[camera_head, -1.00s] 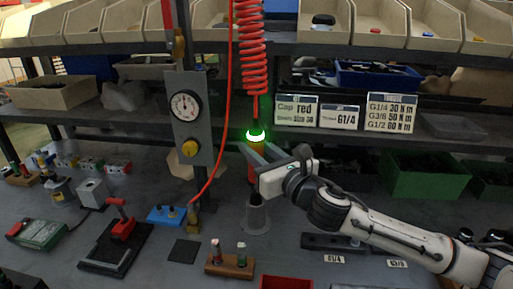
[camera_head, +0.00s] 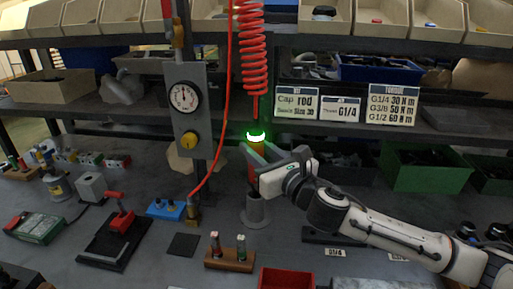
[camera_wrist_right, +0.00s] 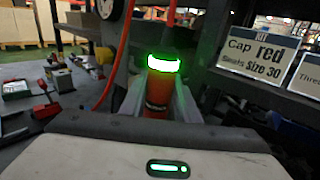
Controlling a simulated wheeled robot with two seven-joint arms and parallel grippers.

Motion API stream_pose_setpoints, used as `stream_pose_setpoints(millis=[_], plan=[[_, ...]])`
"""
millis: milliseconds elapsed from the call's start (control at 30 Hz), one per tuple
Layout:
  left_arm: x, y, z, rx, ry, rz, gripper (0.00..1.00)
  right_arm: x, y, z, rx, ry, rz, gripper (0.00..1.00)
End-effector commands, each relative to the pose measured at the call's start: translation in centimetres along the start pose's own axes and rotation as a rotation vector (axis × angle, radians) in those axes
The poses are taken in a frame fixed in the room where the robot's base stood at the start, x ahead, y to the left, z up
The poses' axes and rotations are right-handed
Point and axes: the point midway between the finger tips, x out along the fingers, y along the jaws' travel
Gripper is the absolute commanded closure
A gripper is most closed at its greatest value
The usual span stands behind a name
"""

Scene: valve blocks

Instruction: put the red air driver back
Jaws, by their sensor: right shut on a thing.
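The red air driver (camera_head: 254,172) stands upright with a glowing green ring at its top, hanging below a coiled red hose. My right gripper (camera_head: 256,158) is shut around its body. The driver and its green ring also show in the right wrist view (camera_wrist_right: 160,90), between the fingers. A grey cup-shaped holder (camera_head: 256,212) stands on the bench directly below the driver. The driver's lower tip is at the holder's mouth; I cannot tell how far it is inside. My left gripper is not in view.
A gauge panel (camera_head: 188,120) with a yellow knob stands left of the driver. A wooden stand (camera_head: 230,259) with two small fittings and a red bin (camera_head: 286,279) are in front. Label cards (camera_head: 340,108) and a green bin (camera_head: 428,170) are to the right.

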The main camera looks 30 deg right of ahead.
Motion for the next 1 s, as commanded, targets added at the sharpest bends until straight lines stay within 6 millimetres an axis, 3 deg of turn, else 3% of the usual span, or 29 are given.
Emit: stream_pose_setpoints(millis=[1000], plan=[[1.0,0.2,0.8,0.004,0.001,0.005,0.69,0.0,0.0,-2.0,-0.001,-0.007,0.001,1.0]])
